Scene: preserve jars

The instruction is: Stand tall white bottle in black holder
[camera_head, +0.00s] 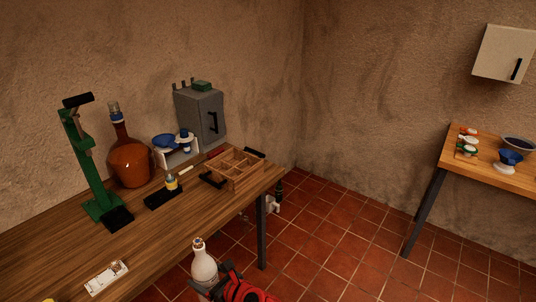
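The tall white bottle (204,268) is upright at the bottom of the head view, in front of the table's near edge, with a brownish top. My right gripper (208,286), with a red and black wrist, has dark fingers on both sides of its body and appears shut on it. The bottle's lower end is cut off by the frame. A low black holder (155,202) lies on the wooden table with a small yellow-labelled bottle (171,183) at it. Another small black piece (212,180) lies beside the wooden crate; I cannot tell which is the holder meant. My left gripper is not in view.
The table's front middle is fairly clear. A second table (470,165) stands right.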

